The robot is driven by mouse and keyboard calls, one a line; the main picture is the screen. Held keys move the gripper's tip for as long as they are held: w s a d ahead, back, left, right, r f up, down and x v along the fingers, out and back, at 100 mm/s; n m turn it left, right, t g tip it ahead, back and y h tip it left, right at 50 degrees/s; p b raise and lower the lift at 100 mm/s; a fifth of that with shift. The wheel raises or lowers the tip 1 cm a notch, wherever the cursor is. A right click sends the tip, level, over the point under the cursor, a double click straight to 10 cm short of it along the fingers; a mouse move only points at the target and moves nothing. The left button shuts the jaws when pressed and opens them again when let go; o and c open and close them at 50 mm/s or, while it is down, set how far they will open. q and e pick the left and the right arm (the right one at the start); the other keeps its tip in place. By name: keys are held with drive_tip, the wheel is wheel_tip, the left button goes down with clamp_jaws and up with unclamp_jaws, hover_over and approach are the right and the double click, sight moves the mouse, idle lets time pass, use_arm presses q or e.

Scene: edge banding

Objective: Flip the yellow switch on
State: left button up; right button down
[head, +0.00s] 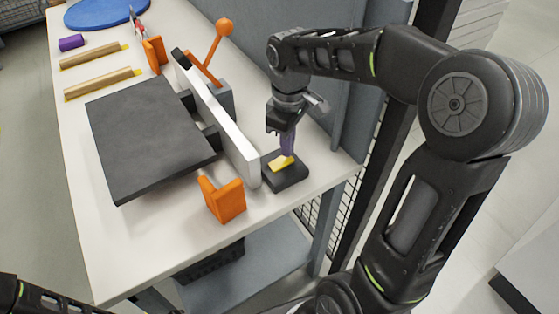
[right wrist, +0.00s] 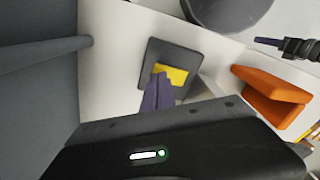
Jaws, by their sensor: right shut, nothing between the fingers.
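The yellow switch (head: 281,162) sits in a small black box (head: 290,177) on the white table, near its right edge. My right gripper (head: 288,150) is shut and empty, pointing down right at the switch; its purple fingertips overlap the switch's edge, and I cannot tell whether they touch it. In the right wrist view the yellow switch (right wrist: 172,75) shows just beyond the shut fingertips (right wrist: 159,82), which cover part of it. A dark arm piece of mine shows at the lower left of the head view, but the left gripper itself is out of sight.
A white upright fence (head: 225,120) stands just left of the box, beside a dark flat panel (head: 145,135). An orange block (head: 222,199) stands in front, and an orange-knobbed lever (head: 218,50) behind. A grey wall (head: 345,100) rises at the right. The table's front left (head: 120,240) is bare.

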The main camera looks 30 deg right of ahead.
drive_tip(key=shift+f+b, duration=0.75)
drive_tip(key=shift+f, duration=0.25)
idle(0.4)
drive_tip(key=shift+r+p, duration=2.95)
drive_tip(key=shift+r, duration=0.6)
